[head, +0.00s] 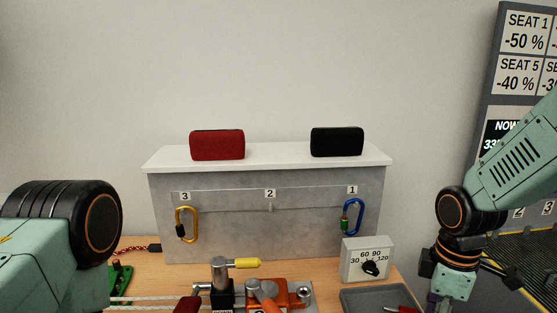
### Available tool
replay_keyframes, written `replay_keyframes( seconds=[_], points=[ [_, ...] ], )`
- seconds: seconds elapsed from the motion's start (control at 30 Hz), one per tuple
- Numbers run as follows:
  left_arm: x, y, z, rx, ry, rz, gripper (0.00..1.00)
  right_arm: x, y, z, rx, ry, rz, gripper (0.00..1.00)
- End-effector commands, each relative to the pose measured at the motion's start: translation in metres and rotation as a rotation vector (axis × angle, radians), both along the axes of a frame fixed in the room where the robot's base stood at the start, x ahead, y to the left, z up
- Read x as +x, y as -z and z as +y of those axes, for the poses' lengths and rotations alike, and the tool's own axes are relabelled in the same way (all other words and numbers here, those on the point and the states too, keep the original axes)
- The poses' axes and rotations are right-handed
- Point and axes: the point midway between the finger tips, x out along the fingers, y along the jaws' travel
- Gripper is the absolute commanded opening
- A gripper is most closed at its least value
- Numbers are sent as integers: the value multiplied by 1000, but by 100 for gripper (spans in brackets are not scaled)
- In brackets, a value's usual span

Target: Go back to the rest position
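My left arm comes in at the lower left, and its gripper is not in view. My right arm hangs down at the right. The upper part of my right gripper (440,300) shows at the bottom edge, right of a grey tray. Its fingertips are cut off by the frame, so I cannot tell whether it is open or shut or holds anything.
A grey block with a white top (270,158) bears a red pouch (217,145) and a black pouch (337,142). A yellow carabiner (179,222) hangs at 3, a blue carabiner (361,217) at 1. A dial box (367,259), clamp device (268,294) and grey tray (352,300) stand in front.

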Motion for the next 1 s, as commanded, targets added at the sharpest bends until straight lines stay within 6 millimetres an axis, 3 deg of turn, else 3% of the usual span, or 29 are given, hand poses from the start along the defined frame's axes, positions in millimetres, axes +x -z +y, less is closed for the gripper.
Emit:
replay_keyframes(
  seconds=[0.4, 0.53, 0.63, 0.77, 1.0],
  points=[
    [0, 1, 0, 0, 0, 0, 52, 45, 4, 17, 105, 349, -239, 52],
    [0, 8, 0, 0, 0, 0, 52, 47, 26, 26, 162, 499, -302, 52],
    [0, 21, 0, 0, 0, 0, 52, 38, 64, 33, 210, 645, -334, 52],
    [0, 46, 0, 0, 0, 0, 52, 6, 137, 41, 255, 862, -337, 52],
    [0, 91, 0, 0, 0, 0, 52, -91, 260, 41, 217, 1128, -267, 52]
  ],
)
